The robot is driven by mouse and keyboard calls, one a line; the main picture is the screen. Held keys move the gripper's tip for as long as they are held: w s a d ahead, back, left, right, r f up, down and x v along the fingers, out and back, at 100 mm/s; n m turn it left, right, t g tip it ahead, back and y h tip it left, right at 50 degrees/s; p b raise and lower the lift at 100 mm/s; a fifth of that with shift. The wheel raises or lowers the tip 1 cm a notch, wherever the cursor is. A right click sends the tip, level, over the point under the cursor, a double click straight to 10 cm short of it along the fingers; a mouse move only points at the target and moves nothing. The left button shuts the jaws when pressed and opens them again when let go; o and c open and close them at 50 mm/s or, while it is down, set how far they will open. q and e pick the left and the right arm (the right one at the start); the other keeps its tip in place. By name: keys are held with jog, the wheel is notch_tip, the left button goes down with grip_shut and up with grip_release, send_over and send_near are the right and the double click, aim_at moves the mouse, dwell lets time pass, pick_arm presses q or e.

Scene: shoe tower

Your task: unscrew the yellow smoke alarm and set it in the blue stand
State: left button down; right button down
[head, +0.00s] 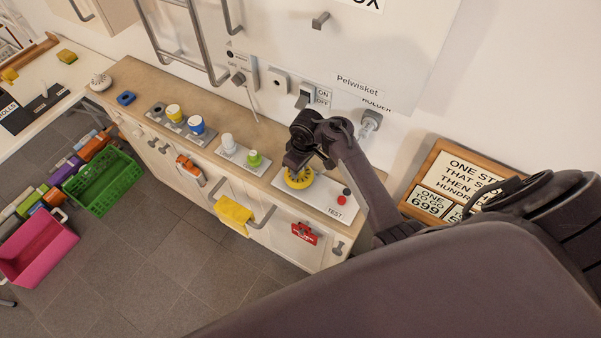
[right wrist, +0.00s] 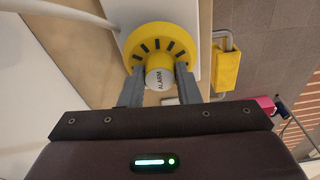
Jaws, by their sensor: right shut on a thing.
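The yellow smoke alarm (head: 298,179) sits at the white test panel (head: 325,195) on the near right part of the counter. In the right wrist view the alarm (right wrist: 136,42) is a yellow disc with dark slots and a white centre knob marked ALARM. My right gripper (right wrist: 160,86) is shut on the alarm, its fingers on both sides of the white knob. In the head view the right gripper (head: 297,163) is over the alarm and partly hides it. My left gripper is not in view.
Between the blue block and the alarm stand yellow and blue cups (head: 174,112) on a grey plate and white and green bottles (head: 253,158) on a white plate. A red button (head: 346,191) is beside the alarm. A yellow cloth (head: 233,215) hangs from the counter front.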

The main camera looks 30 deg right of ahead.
jog(key=shift+n, duration=0.7)
jog(key=shift+r, duration=0.65)
jog(key=shift+r, duration=1.1)
jog(key=shift+f+b, duration=0.75)
jog(key=shift+f, duration=1)
jog(key=shift+s+f, duration=0.1)
jog(key=c, duration=1)
grip_release()
